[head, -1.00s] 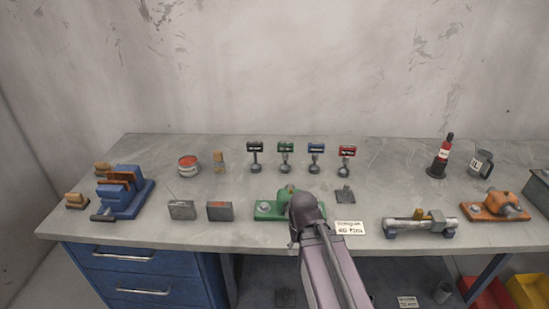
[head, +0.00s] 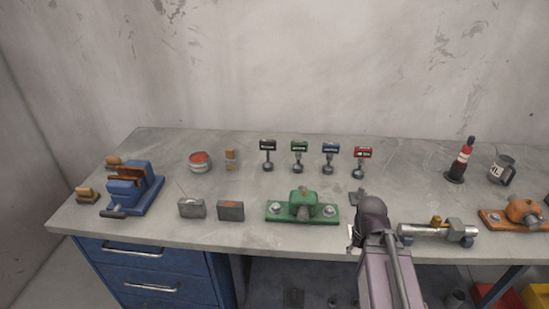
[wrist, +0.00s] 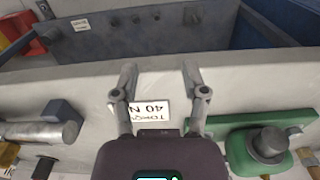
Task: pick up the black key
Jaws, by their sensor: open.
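Each has a dark stem and a rounded foot. The black key does not show in the wrist view. My gripper (wrist: 158,73) is open and empty in the wrist view, its fingers on either side of a white torque card (wrist: 140,110).
A green fixture (head: 303,206) lies between my arm and two grey boxes. A silver cylinder fixture (head: 425,231) is right of my arm. A red tin (head: 200,162) and a small brown-topped bottle (head: 231,160) stand left of the black key. Bench around the keys is clear.

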